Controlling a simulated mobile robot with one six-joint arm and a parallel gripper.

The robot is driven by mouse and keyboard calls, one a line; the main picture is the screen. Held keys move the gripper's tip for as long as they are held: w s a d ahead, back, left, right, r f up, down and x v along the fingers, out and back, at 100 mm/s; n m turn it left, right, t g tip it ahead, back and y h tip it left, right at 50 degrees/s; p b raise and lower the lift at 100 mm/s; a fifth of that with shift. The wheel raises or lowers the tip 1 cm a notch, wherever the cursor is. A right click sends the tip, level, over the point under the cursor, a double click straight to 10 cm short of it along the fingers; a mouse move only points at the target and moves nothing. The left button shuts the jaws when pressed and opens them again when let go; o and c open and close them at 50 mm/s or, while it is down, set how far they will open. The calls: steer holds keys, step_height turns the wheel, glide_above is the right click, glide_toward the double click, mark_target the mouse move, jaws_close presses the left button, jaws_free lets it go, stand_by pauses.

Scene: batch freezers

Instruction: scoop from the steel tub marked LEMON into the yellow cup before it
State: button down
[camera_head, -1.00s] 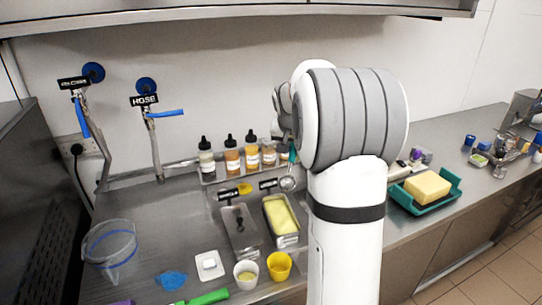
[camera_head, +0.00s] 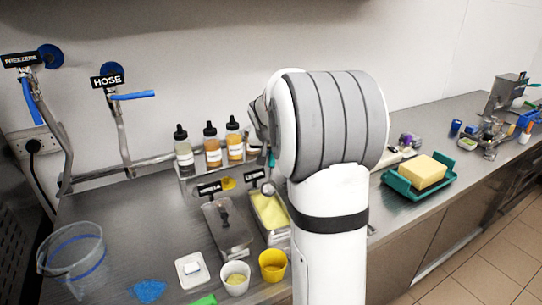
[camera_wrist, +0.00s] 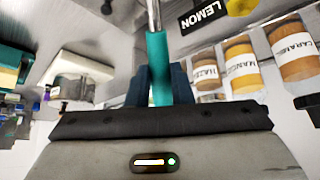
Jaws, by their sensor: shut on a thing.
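The steel tub of pale yellow ice cream (camera_head: 270,212) stands on the counter, left of my arm. Its tag (camera_head: 256,175), partly hidden in the head view, reads LEMON in the wrist view (camera_wrist: 203,13). The yellow cup (camera_head: 272,262) stands just before the tub. My gripper (camera_wrist: 160,80) is shut on the teal handle of a scoop (camera_wrist: 158,62). The scoop's metal shaft runs out of the top of the wrist view. In the head view its round bowl (camera_head: 267,188) shows at the tub's back end; I cannot tell whether it touches the ice cream.
A white cup (camera_head: 235,275) stands left of the yellow cup. The lidded VANILLA tub (camera_head: 227,230) is beside the lemon tub. Topping bottles (camera_head: 211,147) stand behind. A clear bucket (camera_head: 75,258) is at left, a teal tray with a yellow sponge (camera_head: 420,178) at right.

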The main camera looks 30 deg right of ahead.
mark_target(271, 167)
steer(key=shift+w+d+f+b, duration=0.15)
steer(key=shift+f+b, duration=0.25)
steer(key=shift+f, duration=0.6)
steer(key=shift+w+f+b, duration=0.1)
steer(key=shift+f+b, duration=0.3)
steer(key=shift+f, duration=0.55)
steer(key=shift+s+a+f+b, duration=0.6)
steer(key=shift+s+f+b, duration=0.1)
steer(key=shift+s, duration=0.15)
steer(key=shift+s+a+f+b, duration=0.55)
steer(key=shift+s+f, duration=0.1)
steer(key=shift+s, duration=0.25)
steer(key=shift+s+a+f+b, duration=0.6)
steer(key=shift+s+f+b, duration=0.1)
steer(key=shift+s, duration=0.15)
steer(key=shift+r+p, duration=0.15)
steer(key=shift+p, duration=0.45)
steer(key=shift+w+d+f+g+y+p, duration=0.2)
steer(key=shift+w+g+y+p, duration=0.1)
steer(key=shift+p, duration=0.85)
steer(key=shift+w+f+p, duration=0.1)
steer(key=shift+p, duration=0.5)
